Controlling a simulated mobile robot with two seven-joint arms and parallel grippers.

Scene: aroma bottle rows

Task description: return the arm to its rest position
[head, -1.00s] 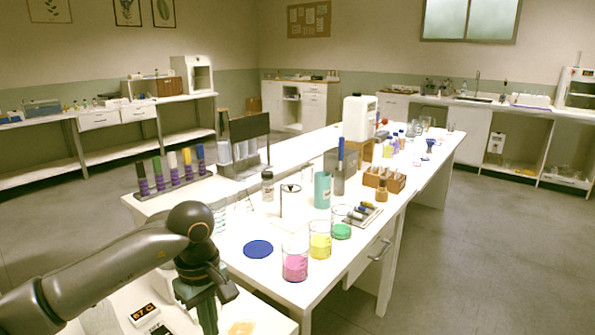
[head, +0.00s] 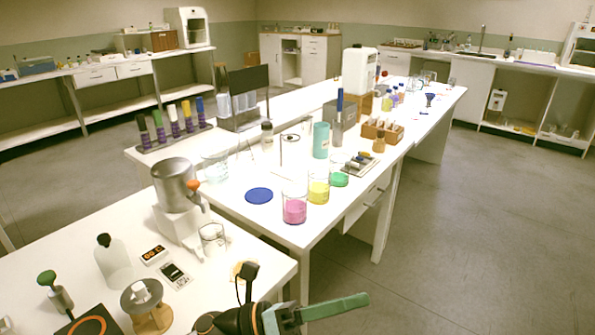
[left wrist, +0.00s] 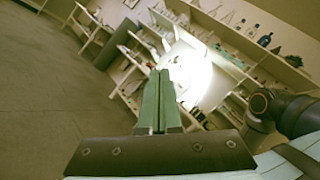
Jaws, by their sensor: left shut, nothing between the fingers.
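My left gripper (head: 362,299) is low in the head view, right of the near table's front corner, with its green fingers pointing right. In the left wrist view its two green fingers (left wrist: 158,75) lie together, shut, with nothing between them. Most of the left arm is out of the head view; only its dark wrist part shows at the bottom edge. The right gripper does not show in either view.
The near white table (head: 60,262) holds a metal pot (head: 174,184), a clear flask (head: 113,262) and a green-knobbed tool (head: 55,290). The long bench behind carries a pink beaker (head: 294,210), a yellow beaker (head: 318,191) and a blue disc (head: 259,195). Open floor (head: 480,230) lies right.

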